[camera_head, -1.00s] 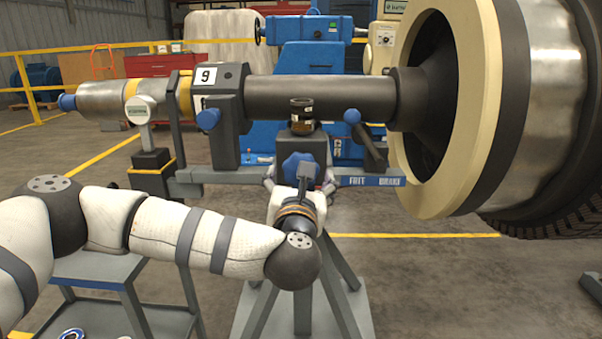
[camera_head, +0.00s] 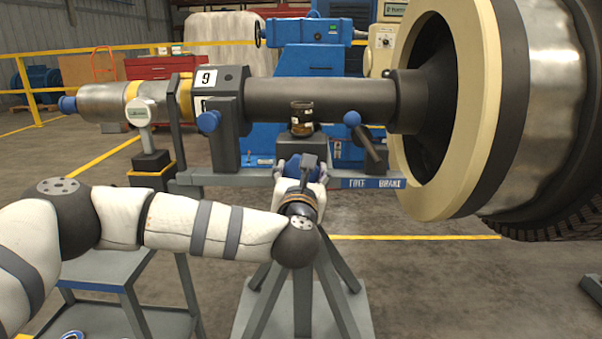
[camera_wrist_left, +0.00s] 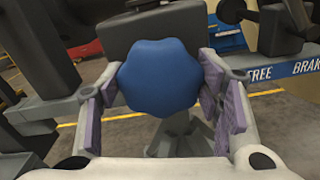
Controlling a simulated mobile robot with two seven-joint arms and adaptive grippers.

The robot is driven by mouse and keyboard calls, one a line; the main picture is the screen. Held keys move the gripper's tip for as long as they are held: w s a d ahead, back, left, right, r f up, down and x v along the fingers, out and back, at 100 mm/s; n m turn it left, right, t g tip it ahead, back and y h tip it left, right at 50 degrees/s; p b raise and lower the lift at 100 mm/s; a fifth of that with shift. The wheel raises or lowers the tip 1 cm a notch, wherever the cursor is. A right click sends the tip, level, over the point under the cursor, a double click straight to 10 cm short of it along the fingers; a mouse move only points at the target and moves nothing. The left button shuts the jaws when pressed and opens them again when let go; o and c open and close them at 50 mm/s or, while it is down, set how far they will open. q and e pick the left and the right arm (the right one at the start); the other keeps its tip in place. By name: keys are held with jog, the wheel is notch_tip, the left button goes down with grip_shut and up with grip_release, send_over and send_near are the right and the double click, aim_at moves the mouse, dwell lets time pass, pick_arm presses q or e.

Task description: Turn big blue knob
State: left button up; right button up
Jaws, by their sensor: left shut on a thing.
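The big blue knob (camera_wrist_left: 160,77) fills the middle of the left wrist view, a lobed disc in front of a dark block. In the head view its blue edge (camera_head: 293,166) shows at the stand below the shaft, mostly hidden behind my left wrist. My left gripper (camera_wrist_left: 162,90) has its purple-padded fingers on both sides of the knob and is shut on it. My right gripper is in neither view.
Smaller blue knobs (camera_head: 208,121) and (camera_head: 352,118) sit on the stand's clamp and lever. A glass jar (camera_head: 302,118) stands above the big knob. The large rotor (camera_head: 470,110) fills the right. A grey cart (camera_head: 110,275) stands lower left.

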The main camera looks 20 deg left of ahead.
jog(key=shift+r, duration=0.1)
pick_arm(q)
jog(key=shift+r+m+p, duration=0.2)
jog(key=shift+m+p, duration=0.35)
jog(key=shift+m, duration=0.45)
jog(key=m+p, duration=0.1)
jog(key=m, duration=0.1)
jog(key=shift+m, duration=0.3)
jog(key=shift+m+p, duration=0.5)
jog(key=shift+m, duration=0.5)
jog(key=shift+f+m+p, duration=0.15)
jog(key=shift+m+p, duration=0.15)
jog(key=shift+m, duration=0.6)
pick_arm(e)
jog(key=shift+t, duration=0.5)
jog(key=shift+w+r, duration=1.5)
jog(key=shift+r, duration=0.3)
pick_arm(q)
jog(key=shift+f, duration=0.1)
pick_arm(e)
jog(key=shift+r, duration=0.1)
pick_arm(q)
jog(key=o, duration=1.2)
jog(key=shift+c, duration=0.2)
